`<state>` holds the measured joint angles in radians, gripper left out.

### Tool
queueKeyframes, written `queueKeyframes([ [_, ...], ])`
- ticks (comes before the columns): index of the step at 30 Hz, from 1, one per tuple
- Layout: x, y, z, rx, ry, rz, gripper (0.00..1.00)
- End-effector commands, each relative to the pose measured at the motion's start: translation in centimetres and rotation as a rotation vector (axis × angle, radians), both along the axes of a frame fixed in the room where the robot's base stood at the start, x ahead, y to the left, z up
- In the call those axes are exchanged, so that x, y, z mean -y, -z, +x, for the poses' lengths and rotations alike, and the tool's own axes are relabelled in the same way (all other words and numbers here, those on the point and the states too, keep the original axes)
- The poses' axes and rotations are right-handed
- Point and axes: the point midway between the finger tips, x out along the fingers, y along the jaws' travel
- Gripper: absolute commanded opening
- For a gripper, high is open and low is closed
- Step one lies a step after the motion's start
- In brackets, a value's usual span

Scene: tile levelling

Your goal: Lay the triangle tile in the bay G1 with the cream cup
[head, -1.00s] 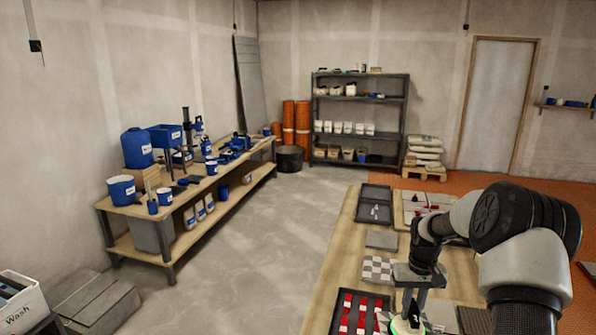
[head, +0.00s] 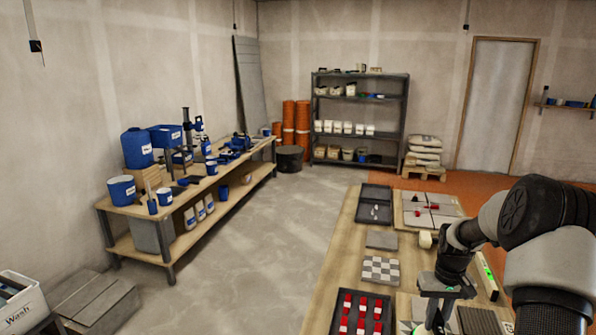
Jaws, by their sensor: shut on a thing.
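My gripper (head: 436,318) is at the lower right of the head view, pointing down over the long wooden board (head: 338,265). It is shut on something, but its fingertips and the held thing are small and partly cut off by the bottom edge. I cannot tell whether it is the cream cup. A small cream round object (head: 426,240) stands behind my gripper, beside the tile panel. I cannot make out the triangle tile or a G1 label. The panel (head: 408,222) at the back holds grey tiles with small red pieces on them.
A dark tray (head: 338,325) of red and white pieces lies left of my gripper. A checkered tile block (head: 381,268), a grey slab (head: 382,240) and a dark tray (head: 362,218) lie farther back.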

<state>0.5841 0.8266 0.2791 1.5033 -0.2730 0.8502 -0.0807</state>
Motion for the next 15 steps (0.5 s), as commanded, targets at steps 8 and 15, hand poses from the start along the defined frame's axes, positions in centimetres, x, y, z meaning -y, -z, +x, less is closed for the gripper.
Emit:
queueKeyframes([
  [8,2.7,-0.2,-2.1,0.003,0.024,-0.002,0.00],
  [15,4.8,-0.2,-3.8,0.003,0.042,-0.001,0.00],
])
